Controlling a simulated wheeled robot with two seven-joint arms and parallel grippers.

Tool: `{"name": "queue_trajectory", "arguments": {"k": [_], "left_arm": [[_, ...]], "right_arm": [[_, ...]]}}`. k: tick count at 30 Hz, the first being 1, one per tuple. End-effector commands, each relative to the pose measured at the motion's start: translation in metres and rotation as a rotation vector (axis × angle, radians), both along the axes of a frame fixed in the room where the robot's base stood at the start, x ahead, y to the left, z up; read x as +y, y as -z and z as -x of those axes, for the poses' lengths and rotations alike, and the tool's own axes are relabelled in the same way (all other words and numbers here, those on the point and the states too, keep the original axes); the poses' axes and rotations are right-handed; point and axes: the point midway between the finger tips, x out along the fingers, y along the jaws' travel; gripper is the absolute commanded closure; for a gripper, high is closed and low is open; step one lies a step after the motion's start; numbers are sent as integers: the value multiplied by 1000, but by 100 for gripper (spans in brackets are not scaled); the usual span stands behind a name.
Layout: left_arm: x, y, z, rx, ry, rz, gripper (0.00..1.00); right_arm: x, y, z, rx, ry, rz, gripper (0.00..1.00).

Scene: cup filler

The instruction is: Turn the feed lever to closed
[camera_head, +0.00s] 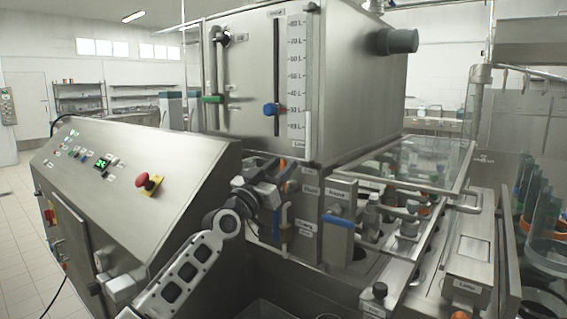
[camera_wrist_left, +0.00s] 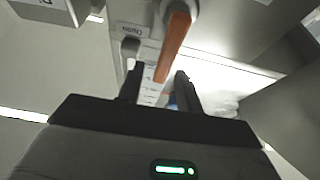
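An orange lever handle (camera_wrist_left: 173,45) hangs from a pale pivot in the left wrist view, in front of a labelled metal panel. Its lower end reaches toward the gap between the fingers of my left gripper (camera_wrist_left: 160,86). The fingers are apart; I cannot tell whether either touches the lever. My right gripper is not in view.
The sloped control panel (camera_head: 120,165) with a red stop button (camera_head: 149,184) stands left of the gripper. The metal tank (camera_head: 360,85) is above it. A blue-handled lever (camera_head: 337,221) and the clear guard (camera_head: 425,160) over the filling line are to the right.

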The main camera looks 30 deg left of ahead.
Motion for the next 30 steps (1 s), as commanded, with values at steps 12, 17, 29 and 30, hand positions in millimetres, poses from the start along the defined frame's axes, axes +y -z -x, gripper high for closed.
{"name": "queue_trajectory", "arguments": {"k": [12,17,29,30], "left_arm": [[-1,-6,-16,1,0,0,65],[-1,-6,-16,1,0,0,81],[-4,-5,-22,1,5,20,100],[-5,-4,-25,1,8,30,100]], "right_arm": [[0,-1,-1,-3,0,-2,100],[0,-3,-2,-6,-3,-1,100],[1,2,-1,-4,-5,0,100],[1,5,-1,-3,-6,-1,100]]}}
